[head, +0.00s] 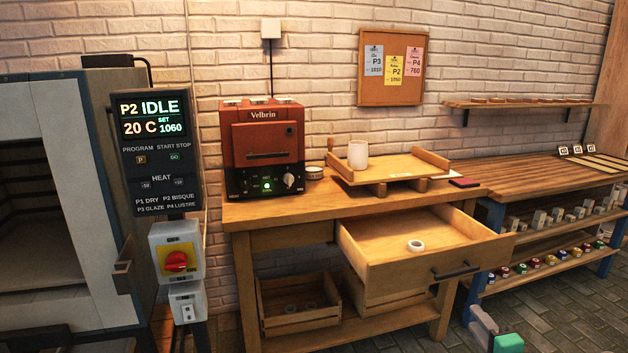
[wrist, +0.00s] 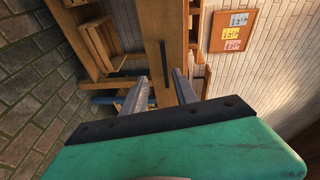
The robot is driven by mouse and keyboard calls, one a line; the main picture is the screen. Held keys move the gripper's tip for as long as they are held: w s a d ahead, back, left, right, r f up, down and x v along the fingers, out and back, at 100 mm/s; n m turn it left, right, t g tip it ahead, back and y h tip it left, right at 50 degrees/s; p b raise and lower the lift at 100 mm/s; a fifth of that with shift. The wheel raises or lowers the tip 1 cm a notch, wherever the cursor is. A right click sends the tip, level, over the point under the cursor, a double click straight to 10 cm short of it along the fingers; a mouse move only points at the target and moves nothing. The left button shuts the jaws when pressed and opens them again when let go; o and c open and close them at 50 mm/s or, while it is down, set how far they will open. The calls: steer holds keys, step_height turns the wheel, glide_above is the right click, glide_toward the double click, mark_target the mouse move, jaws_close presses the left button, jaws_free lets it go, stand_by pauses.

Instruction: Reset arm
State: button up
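My gripper (wrist: 161,78) shows in the wrist view with its two grey fingers apart and nothing between them. Its green body (head: 508,343) shows at the bottom right edge of the head view, low over the floor and in front of the bench. The wrist view is turned on its side and faces the pulled-out drawer (head: 375,231), whose dark handle (head: 456,271) appears beyond the fingers. The fingers look clear of the handle. Most of my arm is out of view.
The drawer juts from the wooden bench (head: 260,213) and holds a white ring (head: 416,246). On the bench stand a red kiln (head: 265,145), a wooden tray (head: 400,166) and a white cup (head: 358,155). Shelving (head: 555,248) stands right. Floor (head: 560,310) in front is open.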

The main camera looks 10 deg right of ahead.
steer(key=w+a+r+n+g+y+p, duration=0.2)
steer(key=a+r+n+g+y+p, duration=0.25)
steer(key=a, duration=0.65)
steer(key=w+a+r+n+g+y+p, duration=0.1)
steer(key=a+r+n+g+p, duration=0.2)
steer(key=a+n+p, duration=0.55)
steer(key=s+a+r+n+g+h+p, duration=0.3)
steer(key=s+a+r+n+g+p, duration=0.2)
steer(key=s+a+r+p, duration=0.3)
steer(key=s+a+r+g, duration=0.1)
steer(key=s+a+r, duration=0.3)
steer(key=s, duration=0.3)
steer(key=shift+a, duration=0.25)
